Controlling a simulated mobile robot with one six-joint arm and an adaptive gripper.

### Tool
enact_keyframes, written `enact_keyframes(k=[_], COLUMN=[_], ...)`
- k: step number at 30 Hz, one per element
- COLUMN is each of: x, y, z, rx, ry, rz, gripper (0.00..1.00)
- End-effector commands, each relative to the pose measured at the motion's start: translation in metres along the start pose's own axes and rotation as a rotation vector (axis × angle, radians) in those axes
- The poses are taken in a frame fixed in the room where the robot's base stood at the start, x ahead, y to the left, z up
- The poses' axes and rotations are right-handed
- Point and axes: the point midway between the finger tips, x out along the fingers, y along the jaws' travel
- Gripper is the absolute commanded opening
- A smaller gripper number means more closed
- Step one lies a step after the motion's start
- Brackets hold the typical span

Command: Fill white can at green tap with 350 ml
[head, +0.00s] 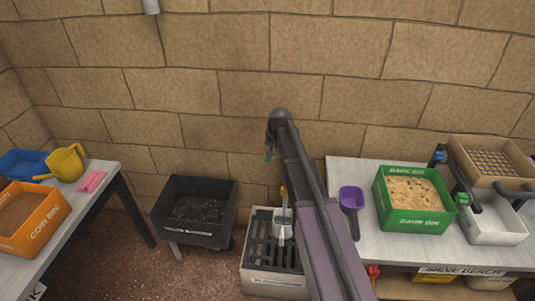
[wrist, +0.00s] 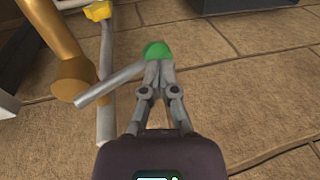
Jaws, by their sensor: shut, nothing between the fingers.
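In the wrist view my gripper (wrist: 157,66) is shut and empty. Its fingertips are at the green tap knob (wrist: 158,49); I cannot tell whether they touch it. A grey bar (wrist: 110,84) runs from beside the knob down to the left. In the head view a small green part (head: 268,154) shows beside the far end of my arm, by the wall. The white can (head: 283,231) stands upright on the dark grate of a light box (head: 276,283), left of my arm. My arm hides part of the grate. The can's water level cannot be seen.
A yellow knob (wrist: 98,11) and a golden-brown pipe-like part (wrist: 62,45) are left of the green knob. A black bin (head: 196,238) stands left of the grate box. A bench at right holds a purple scoop (head: 351,197) and a green bin (head: 413,224).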

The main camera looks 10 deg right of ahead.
Motion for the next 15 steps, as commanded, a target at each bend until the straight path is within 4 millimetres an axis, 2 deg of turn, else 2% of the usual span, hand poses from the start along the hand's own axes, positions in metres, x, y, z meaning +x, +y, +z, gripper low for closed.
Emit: enact_keyframes(k=[15], x=[-0.005], y=[-0.0008], z=[-0.0001], rx=[0.0], ry=[-0.001], rz=[0.0], gripper=[0.0])
